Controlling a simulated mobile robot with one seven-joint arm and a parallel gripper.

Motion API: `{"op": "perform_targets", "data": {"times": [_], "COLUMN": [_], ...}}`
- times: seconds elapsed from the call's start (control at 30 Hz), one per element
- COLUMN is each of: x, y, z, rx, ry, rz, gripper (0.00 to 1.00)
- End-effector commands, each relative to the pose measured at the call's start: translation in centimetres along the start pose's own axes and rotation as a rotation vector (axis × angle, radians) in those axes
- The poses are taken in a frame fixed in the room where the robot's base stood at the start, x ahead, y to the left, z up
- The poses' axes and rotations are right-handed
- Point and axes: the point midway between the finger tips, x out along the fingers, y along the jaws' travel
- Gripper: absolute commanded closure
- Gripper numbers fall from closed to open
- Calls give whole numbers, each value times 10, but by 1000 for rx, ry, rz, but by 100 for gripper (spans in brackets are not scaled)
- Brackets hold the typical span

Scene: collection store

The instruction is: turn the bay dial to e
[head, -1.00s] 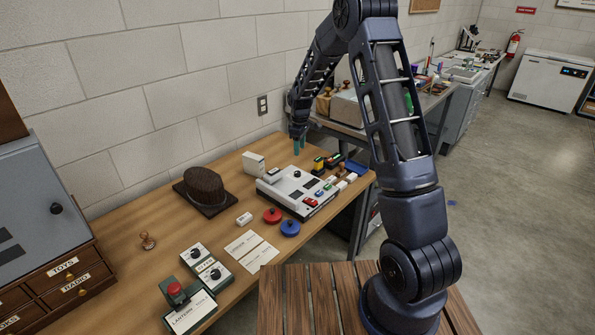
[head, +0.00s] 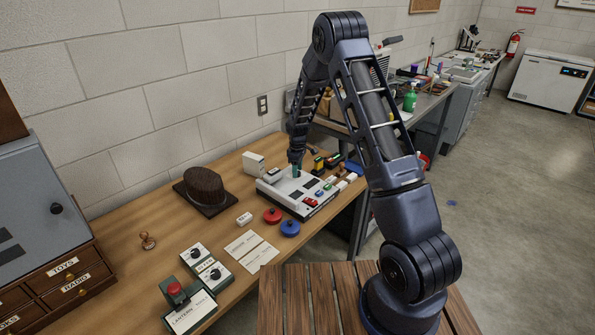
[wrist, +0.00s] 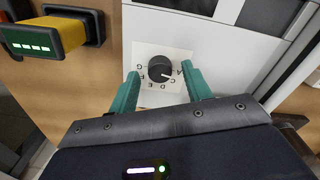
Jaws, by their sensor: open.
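The bay dial, a black round knob (wrist: 160,69) on a square white plate ringed with small letters, shows in the wrist view. A pale mark on the knob points to the lower right of the picture; which letter it meets is too small to tell. My gripper (wrist: 158,77) is open, its teal fingers on either side of the knob with a gap to each. In the head view my gripper (head: 296,168) is low at the back of the white console (head: 283,196) and hides the knob there.
A yellow-and-black device (wrist: 62,32) is close left of my fingers in the wrist view. Red (head: 272,215) and blue (head: 290,228) round pieces lie before the console.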

Motion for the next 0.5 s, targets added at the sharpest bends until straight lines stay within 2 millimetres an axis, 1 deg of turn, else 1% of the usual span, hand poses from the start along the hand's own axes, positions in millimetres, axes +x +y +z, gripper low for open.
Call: {"op": "perform_targets", "data": {"times": [0.1,0.37,0.4,0.47,0.5], "x": [6,7,6,6,6], "y": [0,0,0,0,0], "z": [0,0,0,0,0], "rx": [0,0,0,0,0], "ry": [-1,0,0,0,0], "rz": [0,0,0,0,0], "gripper": [51,51,53,65,73]}}
